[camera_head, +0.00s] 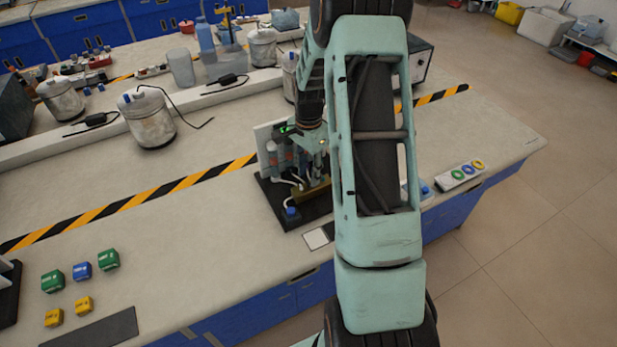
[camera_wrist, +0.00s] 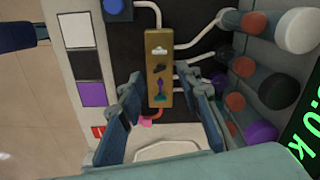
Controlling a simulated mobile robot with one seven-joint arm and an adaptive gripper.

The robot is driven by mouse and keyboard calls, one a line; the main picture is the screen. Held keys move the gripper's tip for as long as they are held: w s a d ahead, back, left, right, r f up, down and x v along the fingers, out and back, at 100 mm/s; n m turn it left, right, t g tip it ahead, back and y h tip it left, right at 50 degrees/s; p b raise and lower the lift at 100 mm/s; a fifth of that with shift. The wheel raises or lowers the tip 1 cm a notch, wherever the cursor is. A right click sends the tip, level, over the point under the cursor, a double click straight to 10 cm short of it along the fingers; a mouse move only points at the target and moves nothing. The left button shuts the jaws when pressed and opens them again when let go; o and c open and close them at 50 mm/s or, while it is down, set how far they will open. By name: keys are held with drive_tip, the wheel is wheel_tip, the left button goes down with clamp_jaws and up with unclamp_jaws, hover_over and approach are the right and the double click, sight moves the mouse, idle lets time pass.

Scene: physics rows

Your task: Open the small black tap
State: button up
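The small black tap (camera_wrist: 160,68) sits on a brass block (camera_wrist: 152,35) in the wrist view, between a white tap (camera_wrist: 159,50) above it and a purple tap (camera_wrist: 159,86) below it. A teal piece (camera_wrist: 160,98) lies under the purple one. My gripper (camera_wrist: 164,84) is open and empty, with one finger on each side of the lower part of the block. The black tap shows just beyond the fingertips, in the gap between them. In the head view the brass block (camera_head: 311,193) shows on the black-based rig, and my arm hides much of the rig.
Several cylinders with coloured ends (camera_wrist: 242,75) stand close to the right finger. White tubes leave the block. A panel with coloured squares (camera_wrist: 88,65) lies to the left. In the head view, a striped tape (camera_head: 150,200) crosses the bench; coloured blocks (camera_head: 82,270) sit front left.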

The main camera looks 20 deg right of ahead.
sight(309, 184)
drive_tip(key=shift+f, duration=1.4)
clamp_jaws()
